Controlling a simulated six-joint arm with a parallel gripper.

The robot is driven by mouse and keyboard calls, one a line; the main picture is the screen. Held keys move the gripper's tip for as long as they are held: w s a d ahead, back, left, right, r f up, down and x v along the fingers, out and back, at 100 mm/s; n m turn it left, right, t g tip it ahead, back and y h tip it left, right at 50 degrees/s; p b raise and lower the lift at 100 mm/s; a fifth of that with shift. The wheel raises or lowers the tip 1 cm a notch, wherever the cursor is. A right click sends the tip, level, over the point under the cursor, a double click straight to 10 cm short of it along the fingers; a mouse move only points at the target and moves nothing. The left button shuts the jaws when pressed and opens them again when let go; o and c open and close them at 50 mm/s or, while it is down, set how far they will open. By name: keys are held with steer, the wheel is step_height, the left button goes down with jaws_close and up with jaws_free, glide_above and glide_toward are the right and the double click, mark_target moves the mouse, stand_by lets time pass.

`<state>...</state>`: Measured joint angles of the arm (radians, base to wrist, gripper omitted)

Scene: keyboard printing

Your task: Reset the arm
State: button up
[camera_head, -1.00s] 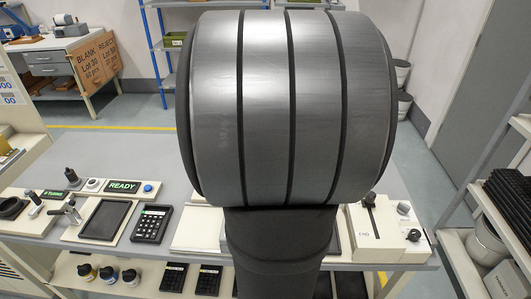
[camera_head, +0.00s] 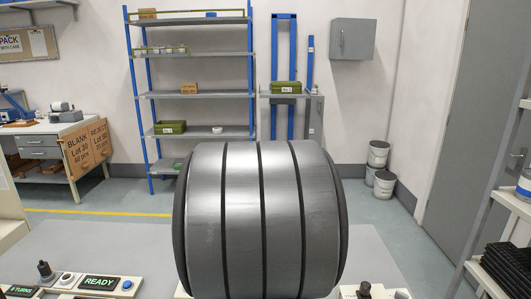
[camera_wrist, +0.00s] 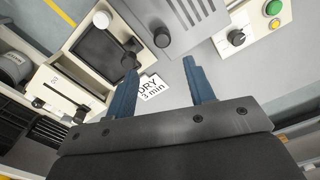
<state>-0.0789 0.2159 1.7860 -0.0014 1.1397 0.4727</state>
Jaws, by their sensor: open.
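In the wrist view my gripper (camera_wrist: 160,88) has two blue fingers standing well apart with nothing between them. Below and beyond the fingers are a grey machine surface and a white card (camera_wrist: 152,90) reading "DRY 3 min". The fingers appear apart from these things. In the head view a large rounded grey part of my arm fills the lower middle and hides much of the bench. The gripper itself does not show there.
The head view shows a lit "READY" panel (camera_head: 99,283) at lower left. A blue-post shelf (camera_head: 190,95) stands at the back. A white rack (camera_head: 508,200) stands at the right.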

step_height(320, 180, down, 11)
steer(key=shift+f, duration=0.1)
steer(key=shift+a, duration=0.1)
stand_by(2.9)
